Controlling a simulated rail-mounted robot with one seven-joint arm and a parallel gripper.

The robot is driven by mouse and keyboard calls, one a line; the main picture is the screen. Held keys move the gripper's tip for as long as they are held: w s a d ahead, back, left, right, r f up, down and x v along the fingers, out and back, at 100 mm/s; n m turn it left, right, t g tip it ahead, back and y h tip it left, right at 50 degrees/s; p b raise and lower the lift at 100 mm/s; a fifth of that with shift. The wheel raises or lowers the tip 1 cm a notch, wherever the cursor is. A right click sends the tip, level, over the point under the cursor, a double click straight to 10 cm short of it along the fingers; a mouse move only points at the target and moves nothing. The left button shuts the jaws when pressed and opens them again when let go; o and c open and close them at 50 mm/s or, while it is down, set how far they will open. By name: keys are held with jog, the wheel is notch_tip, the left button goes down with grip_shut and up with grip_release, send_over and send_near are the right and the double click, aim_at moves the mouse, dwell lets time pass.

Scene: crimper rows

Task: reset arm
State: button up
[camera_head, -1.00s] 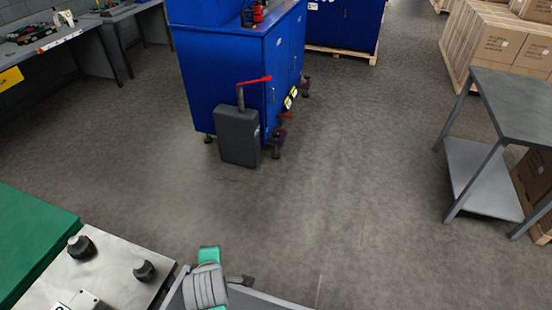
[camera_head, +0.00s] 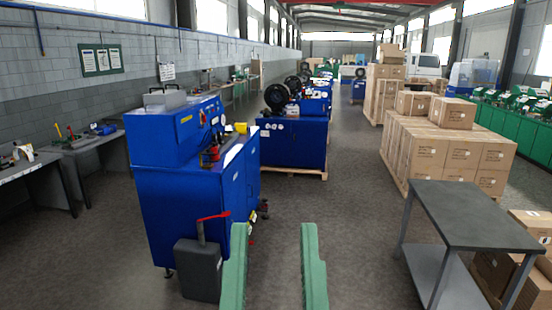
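My gripper (camera_head: 273,268) shows at the bottom middle of the head view. Its two green fingers stand upright and apart, with grey floor visible between them and nothing held. The left finger partly covers the front of the nearest blue machine's lower right side. The rest of my arm is below the picture.
A blue machine (camera_head: 165,215) with a dark red-levered box (camera_head: 199,270) stands left of my gripper. A grey table (camera_head: 470,215) stands at the right, before stacked cartons (camera_head: 440,155). Workbenches (camera_head: 95,143) line the left wall. The aisle floor (camera_head: 350,200) is clear.

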notch_tip(320, 180, up, 16)
jog(key=p, duration=1.2)
jog(key=shift+r, duration=0.15)
jog(key=shift+a, duration=0.1)
